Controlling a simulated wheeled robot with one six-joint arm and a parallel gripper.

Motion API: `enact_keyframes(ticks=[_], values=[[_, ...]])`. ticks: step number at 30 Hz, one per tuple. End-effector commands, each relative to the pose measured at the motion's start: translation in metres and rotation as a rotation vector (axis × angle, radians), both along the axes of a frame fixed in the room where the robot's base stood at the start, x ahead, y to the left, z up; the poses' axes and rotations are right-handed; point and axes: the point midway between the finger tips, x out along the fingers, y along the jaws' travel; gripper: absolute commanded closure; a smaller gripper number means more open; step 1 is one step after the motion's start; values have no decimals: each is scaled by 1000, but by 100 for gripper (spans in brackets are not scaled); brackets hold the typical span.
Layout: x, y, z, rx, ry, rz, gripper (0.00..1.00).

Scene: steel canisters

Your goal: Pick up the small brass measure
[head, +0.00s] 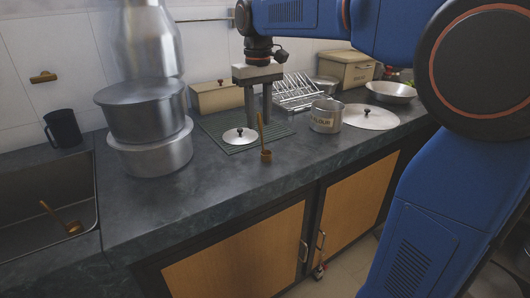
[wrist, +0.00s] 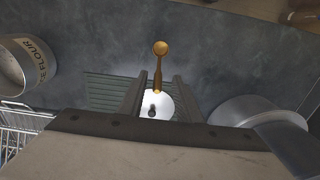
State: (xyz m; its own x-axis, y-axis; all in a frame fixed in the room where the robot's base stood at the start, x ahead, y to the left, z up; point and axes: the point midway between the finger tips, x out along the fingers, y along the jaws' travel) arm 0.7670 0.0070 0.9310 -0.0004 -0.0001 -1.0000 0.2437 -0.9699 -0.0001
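A small brass measure (head: 266,156) stands upright on the dark counter near its front edge, its thin handle pointing up. In the wrist view the measure (wrist: 160,50) lies straight ahead of the fingers, with its handle running toward the gap between them. My gripper (head: 258,122) points down above the counter, its two fingers apart. In the wrist view my gripper (wrist: 157,95) is open with nothing clasped. Whether the handle's top is between the fingers or just in front of them, I cannot tell. Another brass measure (head: 74,227) with a long handle lies in the sink.
A pot lid (head: 236,138) lies on a green ribbed mat (head: 218,121) below my gripper. Stacked steel pots (head: 158,155) stand at left, a flour canister (head: 325,117) and dish rack (head: 293,88) at right. The sink (head: 25,172) is far left. The front counter strip is clear.

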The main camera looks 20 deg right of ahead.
Motion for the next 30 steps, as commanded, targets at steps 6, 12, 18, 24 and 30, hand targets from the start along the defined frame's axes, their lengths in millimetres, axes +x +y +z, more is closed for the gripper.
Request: enact_keyframes(ticks=[6,12,18,24,30], values=[[0,0,-23,0,1,0,69],[-1,-2,-35,0,1,0,69],[-3,-4,-63,0,1,1,69],[-3,-4,-77,0,0,0,69],[-3,-4,-77,0,-1,0,69]])
